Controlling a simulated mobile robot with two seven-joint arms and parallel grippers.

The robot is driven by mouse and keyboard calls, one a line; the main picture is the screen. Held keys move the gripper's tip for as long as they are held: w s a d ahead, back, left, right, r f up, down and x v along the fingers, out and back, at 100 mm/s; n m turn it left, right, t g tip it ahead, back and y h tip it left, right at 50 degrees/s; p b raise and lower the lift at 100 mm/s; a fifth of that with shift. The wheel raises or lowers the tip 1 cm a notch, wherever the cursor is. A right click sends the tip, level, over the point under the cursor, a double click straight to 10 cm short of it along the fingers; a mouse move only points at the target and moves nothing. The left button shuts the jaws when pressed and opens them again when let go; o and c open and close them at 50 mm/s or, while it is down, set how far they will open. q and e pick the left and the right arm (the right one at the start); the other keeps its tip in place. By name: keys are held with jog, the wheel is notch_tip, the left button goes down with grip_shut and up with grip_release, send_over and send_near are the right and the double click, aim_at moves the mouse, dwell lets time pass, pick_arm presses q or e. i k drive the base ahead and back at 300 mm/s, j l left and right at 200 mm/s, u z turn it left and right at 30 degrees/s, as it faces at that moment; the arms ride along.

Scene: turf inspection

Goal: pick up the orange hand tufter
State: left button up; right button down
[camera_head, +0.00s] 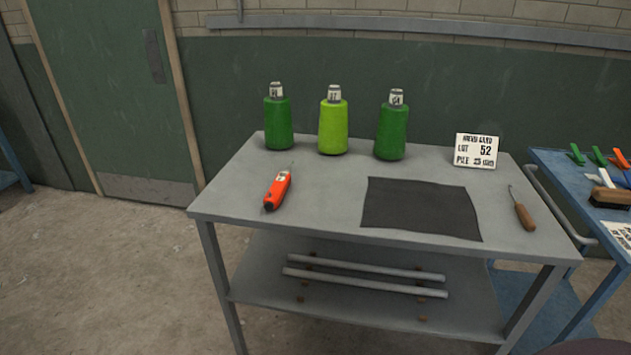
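The orange hand tufter (278,189) lies on the left part of the grey table (320,196). Its body is orange with a pale label and a dark end toward the front edge. A thin needle points to the back right. Nothing is touching it. Neither of my grippers shows in the head view.
Three green yarn cones (333,128) stand along the table's back edge. A lot card (476,150) stands at the back right. A dark mat (420,207) lies in the middle, and a wooden-handled tool (522,209) lies at the right. A blue cart (557,168) stands close on the right.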

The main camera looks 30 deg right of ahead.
aim_at(279, 187)
jog(key=i+j+z, duration=0.2)
jog(key=z, duration=0.3)
jog(key=i+j+z, duration=0.15)
jog(key=j+z, duration=0.2)
jog(key=z, duration=0.15)
